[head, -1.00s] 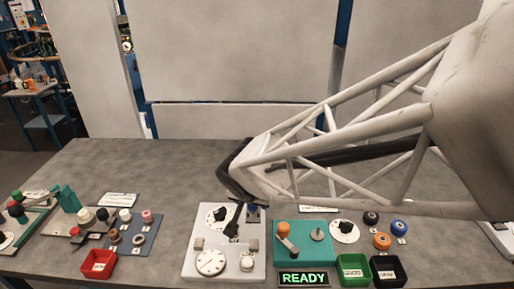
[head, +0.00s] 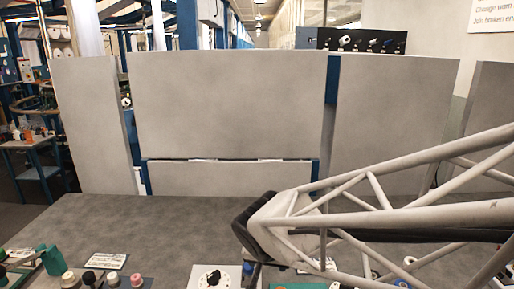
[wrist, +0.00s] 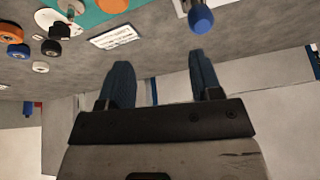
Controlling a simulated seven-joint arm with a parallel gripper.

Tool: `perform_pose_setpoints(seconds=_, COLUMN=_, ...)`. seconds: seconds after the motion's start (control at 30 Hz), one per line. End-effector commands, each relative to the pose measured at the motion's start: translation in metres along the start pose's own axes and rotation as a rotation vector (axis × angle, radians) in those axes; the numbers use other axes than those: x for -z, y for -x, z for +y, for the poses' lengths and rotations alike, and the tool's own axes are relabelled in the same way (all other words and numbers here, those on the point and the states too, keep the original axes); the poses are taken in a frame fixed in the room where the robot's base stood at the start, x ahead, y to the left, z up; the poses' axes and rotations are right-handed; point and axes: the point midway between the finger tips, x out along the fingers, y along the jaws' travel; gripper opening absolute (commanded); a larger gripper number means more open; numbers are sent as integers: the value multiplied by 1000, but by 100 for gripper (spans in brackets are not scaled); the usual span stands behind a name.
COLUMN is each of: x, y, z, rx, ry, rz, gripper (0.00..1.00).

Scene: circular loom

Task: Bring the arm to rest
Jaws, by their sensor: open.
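My gripper (wrist: 162,80) shows in the wrist view with its two dark blue fingers apart and nothing between them. A blue-capped post (wrist: 201,18) stands beyond the right fingertip, apart from it. The fingers cannot be made out there.
The grey table (head: 150,225) is bare toward the back, with grey panels (head: 228,105) behind it. At its front edge stand a white dial unit (head: 202,275) and several spools (head: 70,279). The wrist view shows a teal plate (wrist: 95,14), a label card (wrist: 115,37) and several wheels (wrist: 51,47).

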Motion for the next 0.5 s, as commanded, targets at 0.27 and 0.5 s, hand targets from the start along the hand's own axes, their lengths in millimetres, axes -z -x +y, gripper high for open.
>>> perform_pose_setpoints(seconds=0.27, x=-6, y=31, z=68, rx=-44, ry=29, rz=-57, gripper=59)
perform_pose_setpoints(seconds=0.5, x=-23, y=57, z=117, rx=-51, ry=66, rz=-118, gripper=59)
